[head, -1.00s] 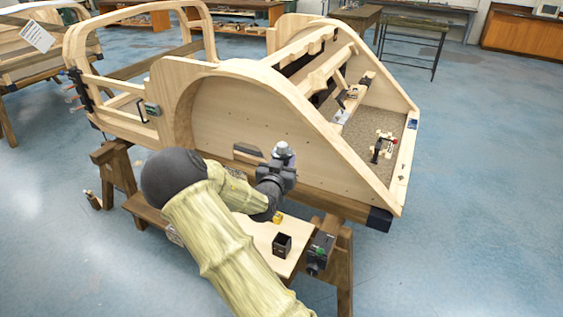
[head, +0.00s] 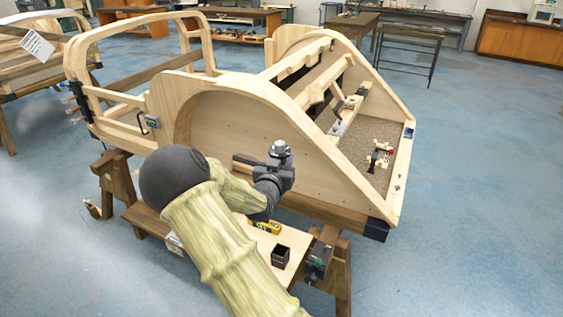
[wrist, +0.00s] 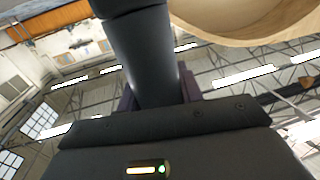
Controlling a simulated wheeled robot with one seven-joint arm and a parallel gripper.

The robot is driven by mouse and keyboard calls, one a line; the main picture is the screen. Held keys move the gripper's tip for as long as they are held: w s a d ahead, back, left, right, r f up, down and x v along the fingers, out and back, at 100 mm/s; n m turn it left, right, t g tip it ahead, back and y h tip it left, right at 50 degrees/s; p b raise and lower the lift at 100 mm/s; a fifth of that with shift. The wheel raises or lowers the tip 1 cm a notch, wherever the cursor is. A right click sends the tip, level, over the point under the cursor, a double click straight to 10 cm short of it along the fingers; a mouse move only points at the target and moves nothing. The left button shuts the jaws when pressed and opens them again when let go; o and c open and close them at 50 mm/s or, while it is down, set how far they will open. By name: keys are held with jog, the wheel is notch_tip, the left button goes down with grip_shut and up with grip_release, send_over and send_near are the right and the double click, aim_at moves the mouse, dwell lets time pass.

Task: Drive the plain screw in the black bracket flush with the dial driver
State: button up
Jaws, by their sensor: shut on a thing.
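My gripper (head: 274,172) is shut on a tool with a grey round top (head: 279,148), which looks like the dial driver. In the wrist view the tool is a thick dark cylinder (wrist: 145,60) between the purplish fingers. My gripper is in front of the wooden bodyframe's curved side panel (head: 225,125); I cannot tell whether the tool touches anything. A black piece (head: 377,230) caps the near right end of the lower beam; I cannot tell whether it is the black bracket. I cannot make out the plain screw in either view.
Below my arm, a light board (head: 292,243) carries a yellow tool (head: 264,227) and an open black box (head: 280,257). A dark device with a green spot (head: 319,262) is at the board's right. Sawhorses (head: 115,185) support the frame. Blue floor (head: 480,200) is clear at right.

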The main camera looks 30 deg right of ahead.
aim_at(282, 150)
jog(key=shift+r+p, duration=0.8)
jog(key=shift+r, duration=0.85)
jog(key=s+a+f+n+t+y, duration=0.15)
jog(key=a+f, duration=0.25)
jog(key=f, duration=0.4)
jog(key=a+f+n+t+y, duration=0.2)
jog(key=a+f+y, duration=0.15)
jog(key=f, duration=0.55)
jog(key=s+a+f+n+y, duration=0.2)
jog(key=s+a+f+y, duration=0.1)
jog(key=s+f, duration=0.2)
jog(key=s+a+f+n+t+y, duration=0.1)
jog(key=s+a+f+n+y, duration=0.2)
jog(key=f, duration=0.7)
jog(key=s+y, duration=0.1)
jog(key=s, duration=0.1)
jog(key=shift+s+f+y, duration=0.15)
jog(key=shift+s+y, duration=0.15)
jog(key=shift+s, duration=0.05)
jog(key=shift+s+a+t, duration=0.15)
jog(key=shift+t, duration=0.1)
